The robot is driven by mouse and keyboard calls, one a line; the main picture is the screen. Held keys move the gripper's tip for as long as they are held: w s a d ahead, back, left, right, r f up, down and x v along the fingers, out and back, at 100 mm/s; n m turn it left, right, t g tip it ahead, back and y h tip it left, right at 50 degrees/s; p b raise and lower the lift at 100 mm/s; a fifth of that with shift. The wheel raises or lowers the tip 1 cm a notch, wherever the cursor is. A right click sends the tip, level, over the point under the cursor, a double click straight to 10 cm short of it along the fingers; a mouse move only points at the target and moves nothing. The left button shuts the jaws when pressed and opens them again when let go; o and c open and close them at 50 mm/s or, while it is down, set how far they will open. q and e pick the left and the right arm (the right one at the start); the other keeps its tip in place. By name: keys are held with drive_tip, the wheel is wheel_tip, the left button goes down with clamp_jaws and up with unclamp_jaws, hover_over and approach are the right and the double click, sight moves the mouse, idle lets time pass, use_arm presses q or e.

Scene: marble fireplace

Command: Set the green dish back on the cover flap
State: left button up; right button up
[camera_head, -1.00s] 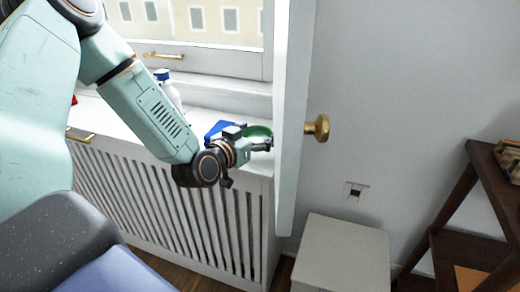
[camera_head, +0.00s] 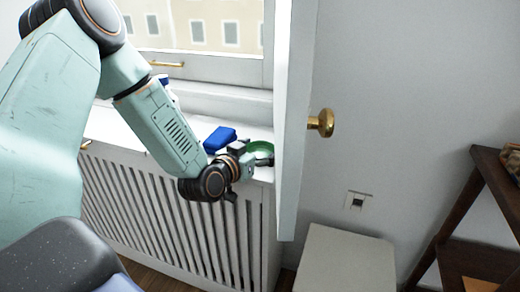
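The green dish (camera_head: 261,148) is on or just above the right end of the white radiator cover's top (camera_head: 117,123), partly hidden by my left gripper and the door edge. I cannot tell whether it touches the top. My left gripper (camera_head: 263,160) is at the dish's near side, its dark fingers against or beside the rim. The fingers are too small to show whether they grip. I cannot make out a separate flap edge. My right gripper is out of view.
A blue object (camera_head: 220,139) lies just left of the dish. A white door edge (camera_head: 293,130) with a brass knob (camera_head: 322,123) stands close on the right. A pale box (camera_head: 345,262) and dark shelf (camera_head: 470,215) are further right. A blue-capped bottle (camera_head: 165,79) is mostly hidden behind my arm.

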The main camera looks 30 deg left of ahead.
use_arm(q)
drive_tip(key=o, duration=0.4)
